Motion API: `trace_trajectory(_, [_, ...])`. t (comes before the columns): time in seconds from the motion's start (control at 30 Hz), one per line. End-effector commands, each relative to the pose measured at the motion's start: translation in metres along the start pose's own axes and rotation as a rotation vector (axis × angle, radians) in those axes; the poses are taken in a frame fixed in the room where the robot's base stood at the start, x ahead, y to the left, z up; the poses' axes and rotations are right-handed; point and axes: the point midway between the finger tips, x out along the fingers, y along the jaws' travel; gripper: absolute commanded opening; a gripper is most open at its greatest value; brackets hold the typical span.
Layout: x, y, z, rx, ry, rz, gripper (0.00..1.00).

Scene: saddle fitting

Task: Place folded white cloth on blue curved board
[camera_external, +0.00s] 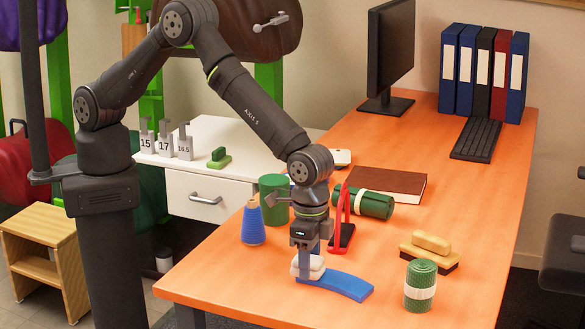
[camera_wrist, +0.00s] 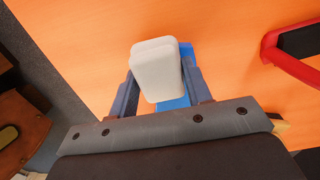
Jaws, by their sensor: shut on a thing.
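The folded white cloth (camera_external: 312,266) is between the fingers of my gripper (camera_external: 307,262), at the left end of the blue curved board (camera_external: 345,284). In the wrist view the cloth (camera_wrist: 157,68) sits between the two fingers of my gripper (camera_wrist: 158,85), which is shut on it. A bit of the blue board (camera_wrist: 187,54) shows behind and beside the cloth. The board lies on the orange table near its front edge. The cloth is over or right at the board's left end; I cannot tell whether it touches the board.
A red-framed stand (camera_external: 343,228) is just behind the board. A blue cone spool (camera_external: 252,222) and green cylinder (camera_external: 274,190) stand left. A green roll (camera_external: 419,286) and a yellow brush (camera_external: 430,248) are right. The table between the board and the green roll is clear.

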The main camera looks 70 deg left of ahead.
Motion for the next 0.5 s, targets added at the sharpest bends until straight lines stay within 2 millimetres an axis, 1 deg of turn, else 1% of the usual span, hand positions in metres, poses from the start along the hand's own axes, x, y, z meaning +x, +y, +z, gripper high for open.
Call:
trace_trajectory(0.1, [0.0031, 0.0, 0.0002, 0.0, -0.001, 0.0, 0.23])
trace_trajectory(0.13, [0.0029, 0.0, 0.0001, 0.0, -0.001, 0.0, 0.49])
trace_trajectory(0.2, [0.0026, 0.0001, 0.0001, 0.0, 0.0, 0.0, 0.62])
trace_trajectory(0.23, [0.0026, 0.0, 0.0001, 0.0, 0.0, 0.0, 0.67])
trace_trajectory(0.5, [0.0019, 0.0001, 0.0, 0.0, 0.0, 0.0, 0.67])
